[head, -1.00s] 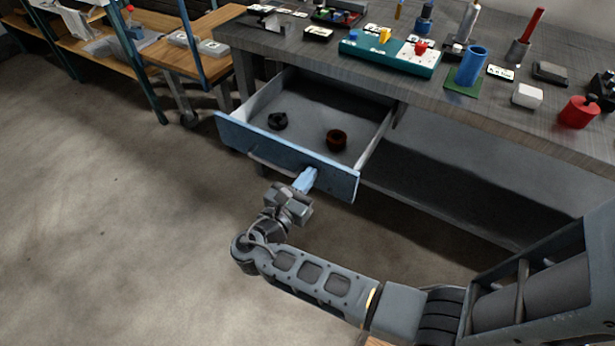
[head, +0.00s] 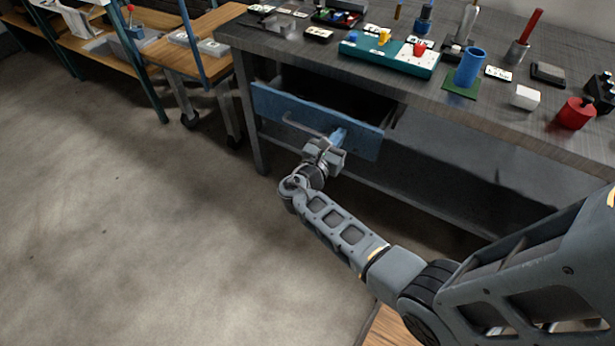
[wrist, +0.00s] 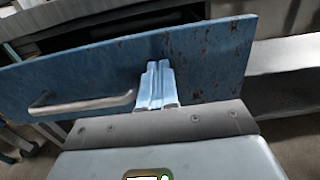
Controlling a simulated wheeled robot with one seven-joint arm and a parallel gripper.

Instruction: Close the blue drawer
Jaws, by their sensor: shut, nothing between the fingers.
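The blue drawer (head: 308,113) sits under the grey workbench top in the head view, most of it inside the bench. Its front stands a little out from the bench, with a dark gap above it. My gripper (head: 340,136) is shut and empty, with its fingertips at the drawer front, right of the bar handle (head: 299,127). In the wrist view the shut fingers (wrist: 158,80) point at the scuffed blue front (wrist: 90,75), and the metal handle (wrist: 82,104) is to their left. They appear to touch the front.
The workbench top (head: 305,52) holds a green board (head: 390,56), a blue cylinder (head: 469,68) and a red canister (head: 575,113). A grey lower shelf (head: 470,170) runs under the bench. A wheeled wooden table (head: 205,45) stands to the left. The floor in front is open.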

